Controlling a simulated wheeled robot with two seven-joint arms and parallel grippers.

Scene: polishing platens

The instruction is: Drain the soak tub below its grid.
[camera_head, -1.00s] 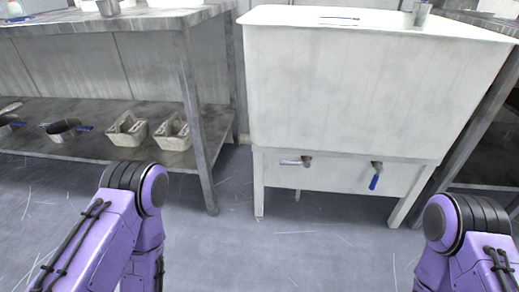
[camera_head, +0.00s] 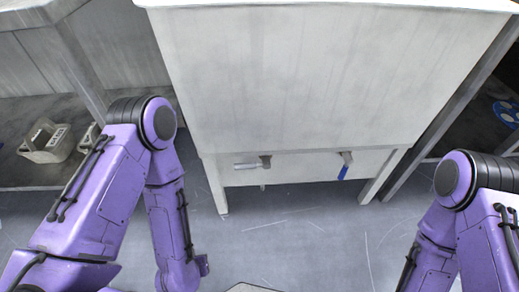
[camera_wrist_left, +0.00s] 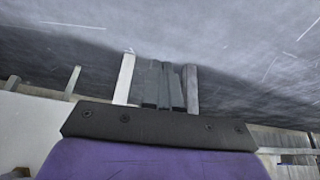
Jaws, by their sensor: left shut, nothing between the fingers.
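The soak tub (camera_head: 320,80) is a tall off-white box on legs, standing ahead in the head view. Its inside and its grid are not visible. Low on its front are two valves: the left one (camera_head: 252,163) has a pale handle lying level, and the right one (camera_head: 345,165) has a blue handle hanging downward. My left gripper shows in the left wrist view, its dark fingers (camera_wrist_left: 164,85) close together and empty, with floor beyond. My left fingers do not show in the head view. My right arm is at the right edge there, but its gripper is out of view.
A grey bench with a lower shelf stands left of the tub, with a pale handled caddy (camera_head: 45,143) on that shelf. Blue round items (camera_head: 508,112) sit on a dark shelf at the right. The floor (camera_head: 290,235) before the tub is clear.

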